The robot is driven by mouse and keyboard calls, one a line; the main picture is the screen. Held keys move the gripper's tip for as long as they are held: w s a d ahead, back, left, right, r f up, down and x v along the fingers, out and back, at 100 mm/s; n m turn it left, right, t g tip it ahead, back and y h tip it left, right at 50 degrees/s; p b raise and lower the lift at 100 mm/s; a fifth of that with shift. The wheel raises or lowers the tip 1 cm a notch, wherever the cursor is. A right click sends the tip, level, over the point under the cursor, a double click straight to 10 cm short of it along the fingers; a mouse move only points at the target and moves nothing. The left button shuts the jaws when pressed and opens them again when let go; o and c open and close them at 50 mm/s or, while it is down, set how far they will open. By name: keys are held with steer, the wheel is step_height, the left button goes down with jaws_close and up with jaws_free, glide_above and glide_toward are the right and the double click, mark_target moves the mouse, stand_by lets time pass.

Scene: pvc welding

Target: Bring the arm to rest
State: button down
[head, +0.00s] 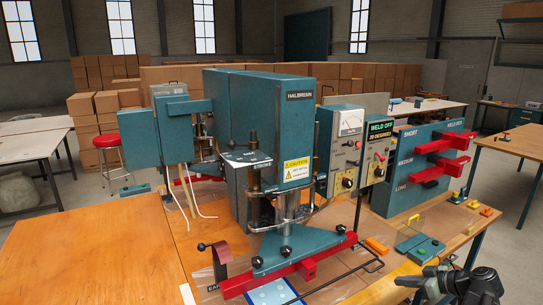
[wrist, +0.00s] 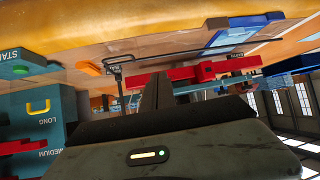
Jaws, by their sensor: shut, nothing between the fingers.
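My arm (head: 465,283) shows at the lower right corner of the head view, dark grey, over the front right of the bench and partly cut off by the frame. In the wrist view my gripper (wrist: 157,92) is shut, its dark fingers together with nothing between them. The fingers stand clear of the things around, though the depth is hard to judge. The wrist picture is turned upside down, with the bench top above.
A teal welding machine (head: 255,130) stands on the wooden bench (head: 110,250), with a red bar (head: 290,272) at its front. A black wire handle (head: 372,258), a green-button box (head: 425,250) and a teal rack (head: 405,165) with red pieces lie near my arm.

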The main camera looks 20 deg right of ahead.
steer(key=w+a+n+g+y, duration=0.1)
steer(key=w+a+n, duration=0.1)
steer(key=w+a, duration=0.5)
steer(key=w+a+n+g+y, duration=0.2)
steer(key=a, duration=0.9)
steer(key=a+f+g+h, duration=0.1)
steer(key=a+f+g, duration=0.1)
steer(key=a, duration=0.7)
steer(key=s+a+f+g+h+p, duration=0.1)
steer(key=a+f+g, duration=0.1)
steer(key=a, duration=0.7)
steer(key=a+f+g+h+p, duration=0.1)
steer(key=a+f+g, duration=0.1)
steer(key=a, duration=0.8)
steer(key=shift+s+f, duration=0.3)
steer(key=shift+f, duration=0.1)
steer(key=shift+s+a+f+m+g+h, duration=0.25)
steer(key=shift+s+f+m+g+h, duration=0.1)
steer(key=shift+s+m+h, duration=0.25)
steer(key=d+m+h, duration=0.1)
steer(key=s+d+m+h, duration=0.1)
steer(key=d+m, duration=0.1)
steer(key=d+m+h, duration=0.1)
steer(key=d+m, duration=0.1)
steer(key=shift+s+f, duration=0.25)
steer(key=shift+f, duration=0.15)
steer(key=shift+d+m, duration=0.35)
steer(key=shift+m, duration=0.45)
steer(key=shift+a+m, duration=0.2)
steer(key=shift+m, duration=0.3)
